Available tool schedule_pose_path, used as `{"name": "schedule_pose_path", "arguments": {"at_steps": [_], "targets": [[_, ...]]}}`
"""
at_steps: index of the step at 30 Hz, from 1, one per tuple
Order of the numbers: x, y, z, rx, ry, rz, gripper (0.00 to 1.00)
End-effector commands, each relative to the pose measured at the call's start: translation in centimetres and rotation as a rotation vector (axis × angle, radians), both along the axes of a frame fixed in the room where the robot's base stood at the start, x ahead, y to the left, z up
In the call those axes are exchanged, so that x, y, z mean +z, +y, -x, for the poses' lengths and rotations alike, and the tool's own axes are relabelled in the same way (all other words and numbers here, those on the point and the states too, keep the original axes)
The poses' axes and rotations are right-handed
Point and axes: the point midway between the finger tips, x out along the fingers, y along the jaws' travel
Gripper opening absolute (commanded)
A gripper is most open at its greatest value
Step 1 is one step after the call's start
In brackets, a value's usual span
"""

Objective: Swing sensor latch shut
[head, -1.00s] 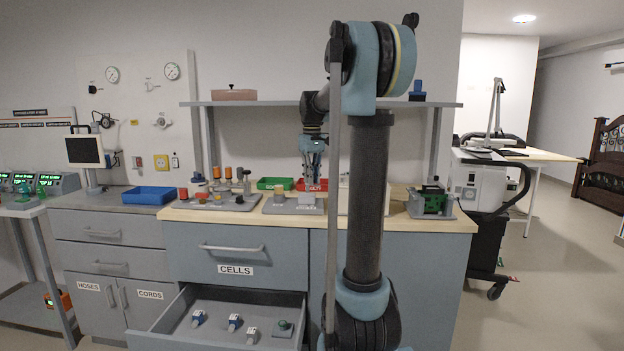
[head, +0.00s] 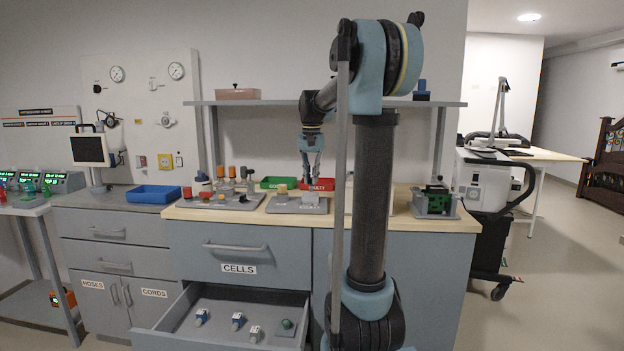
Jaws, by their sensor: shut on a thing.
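My gripper (head: 311,178) points down above the back of the bench, in front of the red tray. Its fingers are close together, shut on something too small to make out. Just below and in front of it is a grey fixture board (head: 290,209) with a tan block (head: 282,190) and a small white block (head: 310,198). I cannot make out the sensor latch or its position at this size. A grey stand with a green part (head: 437,201) sits at the right end of the bench.
A red tray (head: 327,184) and a green tray (head: 270,182) stand at the back. A grey board with several pegs (head: 212,201) and a blue bin (head: 156,193) are to the left. The open drawer (head: 190,334) juts out below. A shelf (head: 270,103) spans above.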

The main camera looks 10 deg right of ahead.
Motion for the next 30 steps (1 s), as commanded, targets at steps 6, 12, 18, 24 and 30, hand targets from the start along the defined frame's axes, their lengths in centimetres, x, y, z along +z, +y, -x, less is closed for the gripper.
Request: {"name": "schedule_pose_path", "arguments": {"at_steps": [6, 12, 18, 24, 30], "targets": [[0.05, 0.17, -0.14, -0.061, -0.003, -0.001, 0.00], [0.05, 0.20, -0.15, -0.079, -0.003, -0.001, 0.00], [0.05, 0.20, -0.15, -0.080, -0.003, -0.001, 0.00], [0.05, 0.19, -0.14, -0.080, -0.002, 0.000, 0.28], [0.03, 0.18, -0.10, -0.080, -0.001, 0.000, 0.34]]}}
